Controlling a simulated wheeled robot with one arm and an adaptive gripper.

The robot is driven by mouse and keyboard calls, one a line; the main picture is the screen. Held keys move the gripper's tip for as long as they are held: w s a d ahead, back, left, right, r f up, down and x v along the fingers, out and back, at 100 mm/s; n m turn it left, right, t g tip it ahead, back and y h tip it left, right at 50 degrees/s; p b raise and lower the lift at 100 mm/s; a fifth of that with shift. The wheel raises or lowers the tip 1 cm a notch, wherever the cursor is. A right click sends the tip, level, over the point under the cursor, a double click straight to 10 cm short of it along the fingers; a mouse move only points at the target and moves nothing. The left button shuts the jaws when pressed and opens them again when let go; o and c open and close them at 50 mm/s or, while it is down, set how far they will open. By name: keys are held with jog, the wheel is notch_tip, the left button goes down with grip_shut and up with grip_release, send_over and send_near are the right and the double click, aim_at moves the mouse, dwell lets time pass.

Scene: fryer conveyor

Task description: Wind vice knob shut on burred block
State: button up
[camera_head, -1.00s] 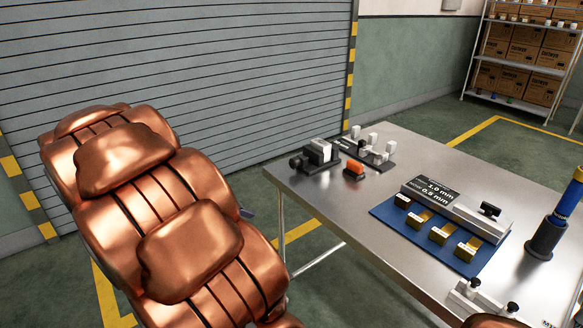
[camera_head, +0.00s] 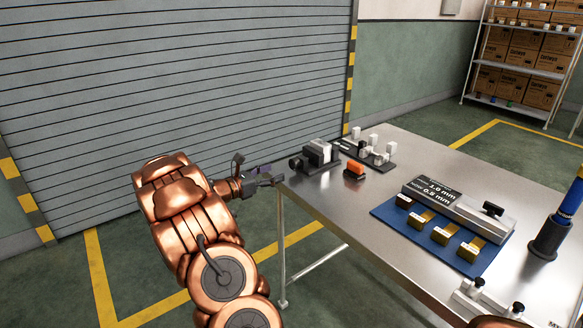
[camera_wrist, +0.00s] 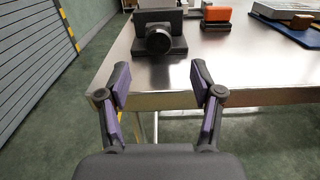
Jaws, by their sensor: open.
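The dark vice (camera_head: 316,160) stands at the near left corner of the steel table. Its round black knob (camera_head: 295,163) faces my gripper, and the knob (camera_wrist: 159,41) is centred in the wrist view. A pale grey block-like piece (camera_head: 320,148) shows at the top of the vice; I cannot make out burrs or whether the jaws touch it. My gripper (camera_head: 268,178) is just off the table's left edge, short of the knob. In the wrist view my gripper (camera_wrist: 160,84) is open and empty, its purple-padded fingers on either side below the knob, apart from it.
An orange block (camera_head: 354,169) lies right of the vice. A dark plate with pale posts (camera_head: 370,150) is behind it. A blue mat (camera_head: 418,232) with brass pieces lies further right. The table's edge (camera_wrist: 270,97) runs close beyond my fingertips. Bare steel lies before the vice.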

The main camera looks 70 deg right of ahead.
aim_at(291, 166)
jog(key=shift+x, duration=4)
jog(key=shift+c, duration=0.4)
jog(key=c, duration=1.1)
jog(key=shift+o, duration=0.2)
jog(key=shift+f, duration=0.1)
jog(key=shift+f+b, duration=0.1)
jog(key=shift+b, duration=0.25)
jog(key=m+b, duration=0.3)
jog(key=shift+f, duration=0.2)
jog(key=m+b, duration=0.4)
jog(key=b, duration=0.1)
jog(key=shift+r+m, duration=0.15)
jog(key=shift+m, duration=0.15)
jog(key=shift+b, duration=0.4)
